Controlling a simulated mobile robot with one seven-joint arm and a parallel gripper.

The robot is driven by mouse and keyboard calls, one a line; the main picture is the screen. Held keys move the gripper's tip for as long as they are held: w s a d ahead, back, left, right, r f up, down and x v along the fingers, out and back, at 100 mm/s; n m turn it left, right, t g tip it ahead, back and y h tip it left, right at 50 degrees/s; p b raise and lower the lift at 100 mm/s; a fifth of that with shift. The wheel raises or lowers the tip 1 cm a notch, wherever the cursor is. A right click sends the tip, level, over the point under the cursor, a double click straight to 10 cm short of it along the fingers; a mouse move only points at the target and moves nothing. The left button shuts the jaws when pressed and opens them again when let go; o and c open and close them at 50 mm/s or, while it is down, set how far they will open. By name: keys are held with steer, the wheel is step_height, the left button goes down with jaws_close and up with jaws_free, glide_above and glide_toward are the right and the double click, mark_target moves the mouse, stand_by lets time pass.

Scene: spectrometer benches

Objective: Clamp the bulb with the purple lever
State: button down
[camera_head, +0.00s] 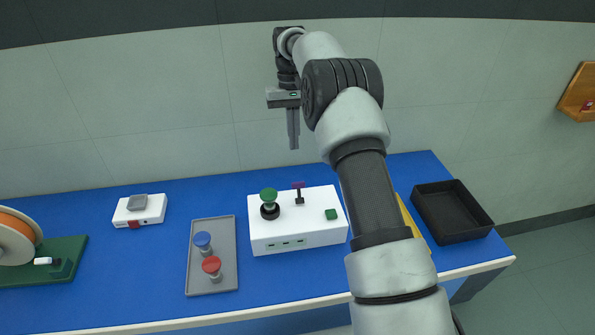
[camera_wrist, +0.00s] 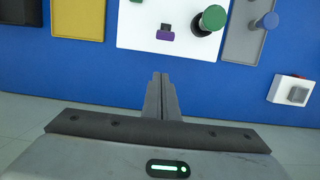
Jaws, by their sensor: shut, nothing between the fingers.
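A white box (camera_head: 323,236) stands on the blue bench. A green-topped bulb (camera_head: 269,196) stands upright in a dark round socket on it. The small purple lever (camera_head: 298,185) is on a dark mount to the right of the bulb. In the wrist view the purple lever (camera_wrist: 166,36) and the green bulb (camera_wrist: 213,18) show at the top, with the lever left of the bulb. My gripper (camera_head: 294,148) is shut and empty, pointing down in the air above and behind the box. Its fingers (camera_wrist: 162,78) touch nothing.
A grey tray (camera_head: 228,240) with a blue bulb (camera_head: 203,240) and a red bulb (camera_head: 212,265) lies left of the box. A black bin (camera_head: 450,212) stands at right, a small white device (camera_head: 150,213) and an orange spool (camera_head: 14,238) at left. My arm partly hides a yellow item (camera_head: 412,222).

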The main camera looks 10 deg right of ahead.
mark_target(299, 192)
steer(key=shift+f, duration=0.1)
steer(key=shift+s+f+p, duration=0.1)
steer(key=shift+s+f, duration=0.8)
steer(key=shift+f, duration=0.35)
steer(key=shift+s+f+p, duration=0.15)
steer(key=shift+s+f, duration=0.75)
steer(key=shift+f, duration=0.4)
steer(key=shift+s+f+p, duration=0.1)
steer(key=shift+s+f, duration=0.8)
steer(key=shift+f, duration=0.35)
steer(key=shift+s+t+b, duration=0.1)
steer(key=shift+t+b, duration=0.2)
steer(key=shift+b, duration=0.25)
